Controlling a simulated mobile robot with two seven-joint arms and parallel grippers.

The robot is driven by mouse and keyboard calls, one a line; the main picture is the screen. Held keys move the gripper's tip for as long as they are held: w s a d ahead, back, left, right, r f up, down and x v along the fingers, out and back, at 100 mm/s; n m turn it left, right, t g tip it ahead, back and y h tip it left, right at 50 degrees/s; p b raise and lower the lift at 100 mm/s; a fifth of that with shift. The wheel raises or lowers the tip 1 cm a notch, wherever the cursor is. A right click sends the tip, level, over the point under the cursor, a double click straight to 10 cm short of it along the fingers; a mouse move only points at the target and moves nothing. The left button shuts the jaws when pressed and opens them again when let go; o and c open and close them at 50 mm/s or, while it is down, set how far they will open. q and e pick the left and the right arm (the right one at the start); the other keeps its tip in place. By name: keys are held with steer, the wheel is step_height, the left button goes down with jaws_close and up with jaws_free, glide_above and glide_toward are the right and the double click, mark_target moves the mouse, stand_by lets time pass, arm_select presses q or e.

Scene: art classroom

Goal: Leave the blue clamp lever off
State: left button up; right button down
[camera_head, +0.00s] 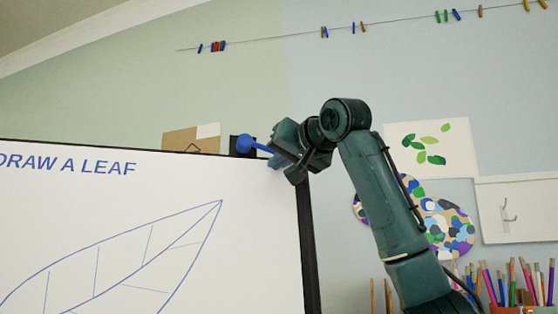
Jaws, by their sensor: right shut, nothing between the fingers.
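My right gripper (281,152) is at the lever's right end, at the board's corner. It is shut with nothing between its fingers. It hides the lever's right end, and I cannot tell whether it touches the lever. My left gripper is not in view.
The board's dark right edge (308,240) runs down beside my right arm. Cups of pencils (505,290) stand at the lower right. A leaf picture (432,148), a colourful palette shape (448,225) and a hook panel (515,210) are on the wall behind.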

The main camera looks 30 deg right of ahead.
stand_by(0.3)
steer(key=shift+d+r, duration=0.25)
steer(key=shift+r, duration=0.2)
steer(key=shift+d+r, duration=0.2)
steer(key=shift+r, duration=0.25)
steer(key=shift+d, duration=0.1)
